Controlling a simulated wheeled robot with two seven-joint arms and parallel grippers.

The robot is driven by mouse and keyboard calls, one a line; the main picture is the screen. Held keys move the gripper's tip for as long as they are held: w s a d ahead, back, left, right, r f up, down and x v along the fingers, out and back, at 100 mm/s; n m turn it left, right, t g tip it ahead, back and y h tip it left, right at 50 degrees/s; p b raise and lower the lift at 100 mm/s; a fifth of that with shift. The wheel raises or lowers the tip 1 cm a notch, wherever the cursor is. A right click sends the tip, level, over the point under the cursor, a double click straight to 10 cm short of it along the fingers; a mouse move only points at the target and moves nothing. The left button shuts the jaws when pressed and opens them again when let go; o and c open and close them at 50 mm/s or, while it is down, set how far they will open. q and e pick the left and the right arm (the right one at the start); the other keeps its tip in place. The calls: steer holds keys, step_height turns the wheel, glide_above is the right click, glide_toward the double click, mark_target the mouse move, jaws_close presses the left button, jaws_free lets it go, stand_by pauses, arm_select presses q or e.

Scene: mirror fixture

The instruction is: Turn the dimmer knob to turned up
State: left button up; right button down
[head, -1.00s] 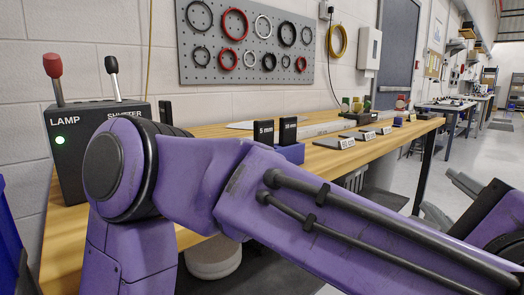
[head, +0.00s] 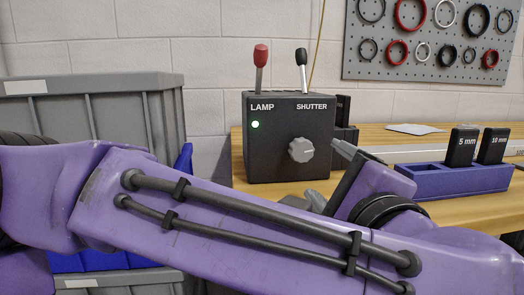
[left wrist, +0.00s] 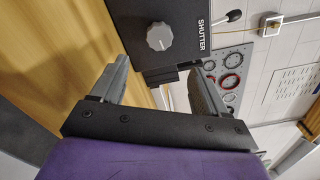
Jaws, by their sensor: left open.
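The dimmer knob (head: 301,150) is a grey lobed dial on the front of a black control box (head: 275,165). In the left wrist view the knob (left wrist: 160,36) shows beyond the fingertips, between the two fingers in the picture. My left gripper (head: 331,174) is open and empty, just right of and below the knob in the head view. Its fingers (left wrist: 160,72) also show spread in the left wrist view. A gap shows between fingertips and knob; I see no contact. My right gripper is not in view.
A red-capped LAMP lever (head: 261,65) and a black-capped SHUTTER lever (head: 302,68) stand on the box top. A blue holder (head: 455,182) with black blocks sits right. Grey bins (head: 95,105) stand left.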

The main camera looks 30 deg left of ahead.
mark_target(304, 152)
arm_select(q)
steer(key=shift+a, duration=0.35)
steer(key=x, duration=1)
steer(key=shift+w+a+b, duration=0.1)
steer(key=shift+a+b, duration=0.1)
steer(key=shift+b, duration=0.15)
steer(key=c, duration=1)
